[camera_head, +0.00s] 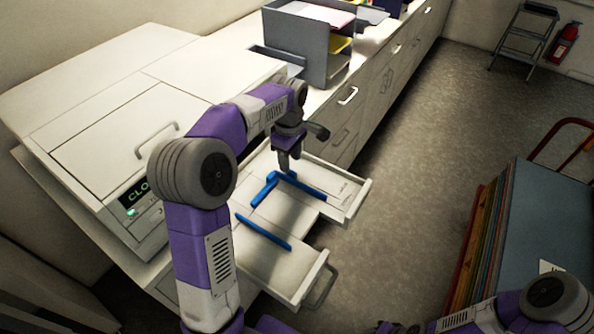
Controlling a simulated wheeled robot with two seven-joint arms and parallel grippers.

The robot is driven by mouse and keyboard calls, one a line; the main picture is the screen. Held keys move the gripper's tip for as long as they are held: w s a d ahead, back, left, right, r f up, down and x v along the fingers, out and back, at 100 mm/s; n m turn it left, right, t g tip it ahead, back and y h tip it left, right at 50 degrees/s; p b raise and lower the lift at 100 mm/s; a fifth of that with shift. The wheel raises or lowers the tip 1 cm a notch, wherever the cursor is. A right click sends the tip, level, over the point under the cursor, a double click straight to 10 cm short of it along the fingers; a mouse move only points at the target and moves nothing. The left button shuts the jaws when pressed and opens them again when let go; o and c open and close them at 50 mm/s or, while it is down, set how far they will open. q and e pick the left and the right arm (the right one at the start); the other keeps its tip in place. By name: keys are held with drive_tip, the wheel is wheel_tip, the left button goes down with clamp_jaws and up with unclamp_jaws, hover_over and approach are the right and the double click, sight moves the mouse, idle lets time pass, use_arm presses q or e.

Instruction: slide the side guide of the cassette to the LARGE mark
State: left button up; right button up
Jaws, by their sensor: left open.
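The cassette (271,262) is pulled out like a shallow drawer below the white machine, with a pale floor and a raised rim. One blue guide (262,232) lies along its near part. Another blue guide (300,186), with a short angled arm, lies across its far part. My left gripper (290,165) points down directly over the far blue guide, at or just above its upper end. It is open; I cannot tell whether it touches the guide. The size marks are too small to read. My right arm shows at the bottom right; its gripper is not clearly visible.
The white machine (110,110) with a lit display stands left of the cassette. A grey paper tray stack (305,45) sits on the long counter (385,50). A cart of upright boards (530,230) stands right. Floor between is clear. A step stool (525,38) and extinguisher (564,43) stand far back.

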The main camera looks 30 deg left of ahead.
use_arm(q)
wheel_tip(320, 180, down, 6)
drive_tip(key=shift+r+b, duration=0.1)
drive_tip(key=shift+b, duration=0.25)
clamp_jaws()
drive_tip(key=shift+w, duration=0.1)
drive_tip(key=shift+r, duration=0.1)
